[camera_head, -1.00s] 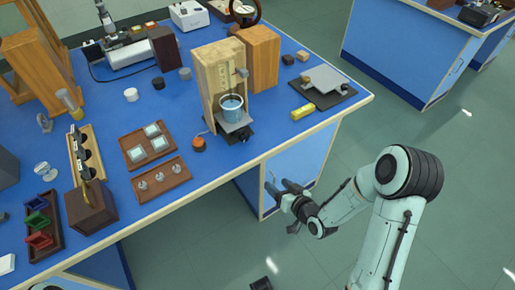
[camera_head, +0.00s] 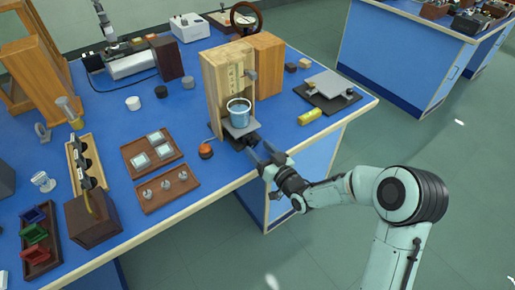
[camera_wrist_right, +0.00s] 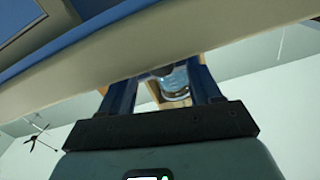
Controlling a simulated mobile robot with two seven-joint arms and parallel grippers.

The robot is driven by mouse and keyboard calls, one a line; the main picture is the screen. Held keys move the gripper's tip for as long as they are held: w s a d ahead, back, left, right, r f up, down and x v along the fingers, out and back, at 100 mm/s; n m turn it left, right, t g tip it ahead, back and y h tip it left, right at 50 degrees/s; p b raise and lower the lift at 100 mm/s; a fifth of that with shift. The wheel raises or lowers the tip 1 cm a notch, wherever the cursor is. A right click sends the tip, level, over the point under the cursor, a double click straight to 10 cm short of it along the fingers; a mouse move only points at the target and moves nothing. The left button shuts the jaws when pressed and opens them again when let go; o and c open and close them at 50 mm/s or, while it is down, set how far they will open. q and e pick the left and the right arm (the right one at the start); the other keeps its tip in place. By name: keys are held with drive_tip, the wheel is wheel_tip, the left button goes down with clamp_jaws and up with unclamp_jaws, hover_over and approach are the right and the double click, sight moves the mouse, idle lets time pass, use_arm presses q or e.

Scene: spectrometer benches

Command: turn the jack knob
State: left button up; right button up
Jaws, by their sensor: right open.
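The jack (camera_head: 240,129) has a grey plate on a dark base and stands at the bench's front edge, before a wooden stand (camera_head: 213,85). A glass beaker of blue liquid (camera_head: 239,112) sits on its plate. A small orange-topped round piece (camera_head: 206,151) lies just left of the jack; I cannot tell whether it is joined to it. The jack's knob is not clear to see. My right gripper (camera_head: 264,154) is open and empty at the bench edge, just in front of the jack. In the right wrist view its fingers (camera_wrist_right: 162,95) flank the beaker (camera_wrist_right: 175,84) beyond. My left gripper is not in view.
The bench edge (camera_wrist_right: 150,52) crosses close above the fingers in the right wrist view. A yellow block (camera_head: 310,117) and a black board (camera_head: 328,92) lie right of the jack. Wooden trays (camera_head: 165,192) lie to its left. The floor in front is free.

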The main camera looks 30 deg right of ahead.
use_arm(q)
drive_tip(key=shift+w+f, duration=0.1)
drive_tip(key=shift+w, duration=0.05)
use_arm(e)
drive_tip(key=shift+w, duration=0.8)
drive_tip(key=shift+a, duration=0.1)
drive_tip(key=c, duration=1)
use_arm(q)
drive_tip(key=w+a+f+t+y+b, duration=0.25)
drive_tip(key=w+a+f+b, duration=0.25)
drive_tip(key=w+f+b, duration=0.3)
use_arm(e)
drive_tip(key=n+p, duration=0.1)
drive_tip(key=n, duration=0.5)
drive_tip(key=shift+f, duration=0.2)
drive_tip(key=shift+c, duration=0.2)
drive_tip(key=shift+r+n+b, duration=0.1)
drive_tip(key=shift+n+b, duration=0.85)
drive_tip(key=shift+n, duration=0.25)
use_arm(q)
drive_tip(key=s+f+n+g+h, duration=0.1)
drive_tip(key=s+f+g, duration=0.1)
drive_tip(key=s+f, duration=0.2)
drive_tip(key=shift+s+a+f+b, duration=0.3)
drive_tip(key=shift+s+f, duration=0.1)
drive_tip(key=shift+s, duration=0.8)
use_arm(e)
drive_tip(key=shift+n, duration=0.3)
drive_tip(key=o, duration=1)
drive_tip(key=shift+o, duration=0.2)
